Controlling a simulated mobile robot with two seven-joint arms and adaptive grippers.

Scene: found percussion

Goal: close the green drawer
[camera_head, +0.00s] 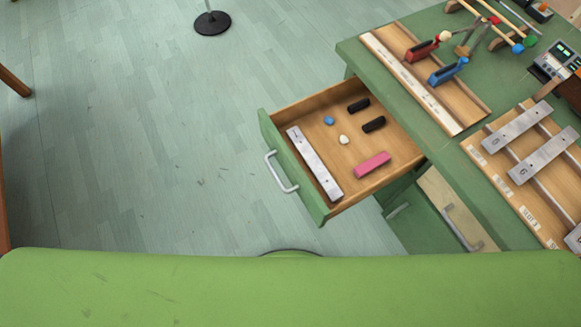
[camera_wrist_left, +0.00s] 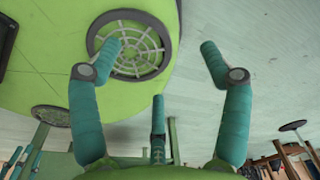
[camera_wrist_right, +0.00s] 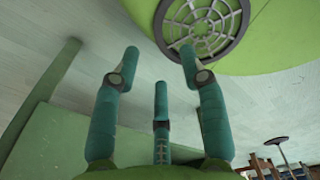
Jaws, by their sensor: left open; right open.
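The green drawer (camera_head: 292,178) is pulled well out of the green table in the head view. Its metal bar handle (camera_head: 281,172) is on the front face, toward the left. Inside the drawer lie a grey metal bar (camera_head: 314,164), a pink block (camera_head: 372,164), two black pieces (camera_head: 366,115), a blue piece (camera_head: 329,120) and a white piece (camera_head: 344,140). My left gripper (camera_wrist_left: 163,58) shows in its own wrist view with fingers apart and nothing between them. My right gripper (camera_wrist_right: 158,58) is likewise open and empty. Neither gripper appears in the head view.
The green table (camera_head: 440,150) at right carries wooden boards with metal bars, mallets and red and blue pieces. A second drawer front with a pale panel and handle (camera_head: 462,228) is below. A black round stand base (camera_head: 212,22) is on the floor. Floor left of the drawer is clear.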

